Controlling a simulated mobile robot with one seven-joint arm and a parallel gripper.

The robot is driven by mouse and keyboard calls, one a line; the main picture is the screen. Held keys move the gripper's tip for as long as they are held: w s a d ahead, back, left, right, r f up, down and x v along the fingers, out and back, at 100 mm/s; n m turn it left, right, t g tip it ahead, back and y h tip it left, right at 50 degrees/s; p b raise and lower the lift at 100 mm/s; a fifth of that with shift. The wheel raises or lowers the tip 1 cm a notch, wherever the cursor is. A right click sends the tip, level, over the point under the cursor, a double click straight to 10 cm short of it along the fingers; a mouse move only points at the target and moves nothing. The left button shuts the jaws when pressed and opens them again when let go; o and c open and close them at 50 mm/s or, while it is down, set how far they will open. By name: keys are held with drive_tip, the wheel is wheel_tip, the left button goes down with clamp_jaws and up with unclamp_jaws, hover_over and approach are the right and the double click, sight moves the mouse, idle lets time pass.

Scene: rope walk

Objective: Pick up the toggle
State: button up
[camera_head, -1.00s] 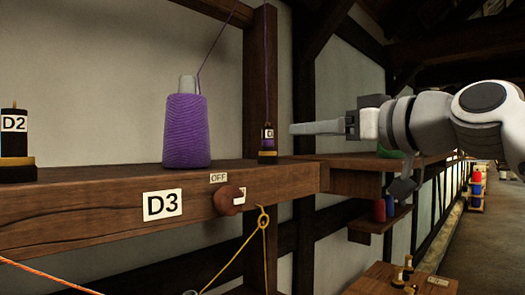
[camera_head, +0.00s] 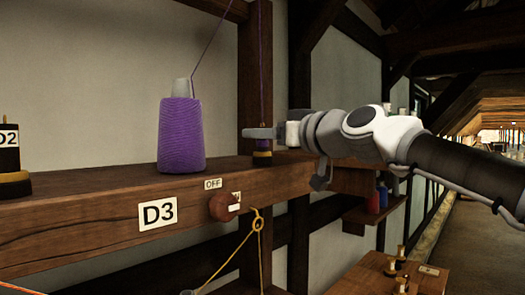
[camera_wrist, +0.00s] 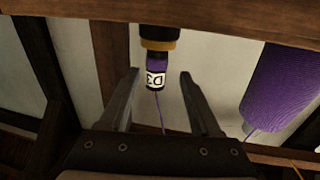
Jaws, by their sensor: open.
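The toggle (camera_head: 262,146) seems to be the small dark upright piece with a purple band and a gold ring near its base. It stands on the wooden beam (camera_head: 90,218), with a purple line running up from its top. In the wrist view the toggle (camera_wrist: 156,66) shows upside down with a D3 label. My gripper (camera_head: 264,132) is open and level with its upper part, hiding its label in the head view. In the wrist view the toggle lies between the directions of the two fingers (camera_wrist: 158,75), with space on both sides.
A large purple cone of yarn (camera_head: 181,135) stands left of the toggle on the beam. A brown knob (camera_head: 223,207) beside an OFF label sticks out of the beam's front. A D2 piece (camera_head: 9,160) stands at far left. A lower table (camera_head: 375,275) holds several small pieces.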

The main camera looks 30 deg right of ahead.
drive_tip(key=shift+w+a+p, duration=0.15)
drive_tip(key=shift+w+p, duration=0.65)
drive_tip(key=shift+w, duration=1.5)
drive_tip(key=shift+c, duration=0.2)
clamp_jaws()
